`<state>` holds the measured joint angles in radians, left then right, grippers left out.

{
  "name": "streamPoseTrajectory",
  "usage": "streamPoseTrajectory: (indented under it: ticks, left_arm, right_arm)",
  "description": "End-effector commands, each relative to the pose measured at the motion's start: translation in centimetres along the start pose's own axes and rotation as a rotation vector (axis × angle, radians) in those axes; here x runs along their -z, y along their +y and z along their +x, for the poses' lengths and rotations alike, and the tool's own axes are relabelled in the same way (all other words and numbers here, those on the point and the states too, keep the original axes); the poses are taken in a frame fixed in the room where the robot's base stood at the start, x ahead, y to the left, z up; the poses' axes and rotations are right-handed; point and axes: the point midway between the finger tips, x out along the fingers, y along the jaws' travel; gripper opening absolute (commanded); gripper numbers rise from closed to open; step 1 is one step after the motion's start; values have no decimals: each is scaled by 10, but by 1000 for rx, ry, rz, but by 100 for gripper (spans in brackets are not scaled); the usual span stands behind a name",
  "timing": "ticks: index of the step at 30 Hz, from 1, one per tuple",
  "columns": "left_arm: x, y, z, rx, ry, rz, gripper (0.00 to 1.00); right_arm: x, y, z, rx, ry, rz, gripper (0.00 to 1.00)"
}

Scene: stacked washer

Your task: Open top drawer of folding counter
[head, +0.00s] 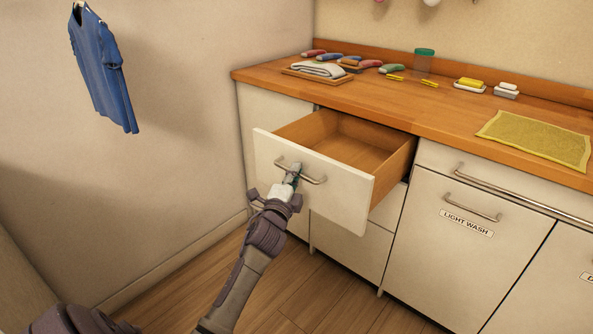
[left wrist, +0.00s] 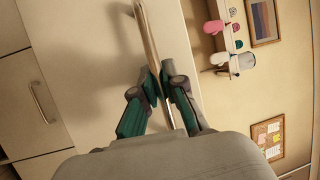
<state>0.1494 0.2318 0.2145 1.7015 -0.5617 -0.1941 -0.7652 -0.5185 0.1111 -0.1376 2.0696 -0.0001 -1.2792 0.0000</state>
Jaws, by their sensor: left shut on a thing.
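The top drawer (head: 330,190) of the counter (head: 400,115) stands well out from the cabinet. Its wooden inside shows and looks empty. A metal bar handle (head: 313,180) runs across its white front. My left gripper (head: 294,172) is at the handle, near its middle, and is shut on it. In the left wrist view the green-and-grey fingers (left wrist: 166,95) sit on both sides of the bar handle (left wrist: 150,40). My right gripper is in neither view.
A light wash door (head: 460,235) with its own handle is right of the drawer. On the countertop lie folded cloths (head: 317,69), a yellow mat (head: 537,140), soap dishes (head: 469,86) and a green-lidded jar (head: 424,62). A blue shirt (head: 103,65) hangs at the left. The floor in front is clear.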

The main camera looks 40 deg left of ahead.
Motion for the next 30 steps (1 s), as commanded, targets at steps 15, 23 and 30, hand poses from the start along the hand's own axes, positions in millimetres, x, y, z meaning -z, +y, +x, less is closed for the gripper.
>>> streamPoseTrajectory:
  ticks: [15, 23, 30]
  left_arm:
    - [1, 0, 0, 0, 1, 0, 36]
    - [0, 0, -4, 0, 1, 0, 36]
    - [1, 2, -45, -3, 2, -2, 36]
  right_arm:
    - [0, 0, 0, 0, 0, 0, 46]
    - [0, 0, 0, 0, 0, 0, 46]
    - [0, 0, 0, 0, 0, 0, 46]
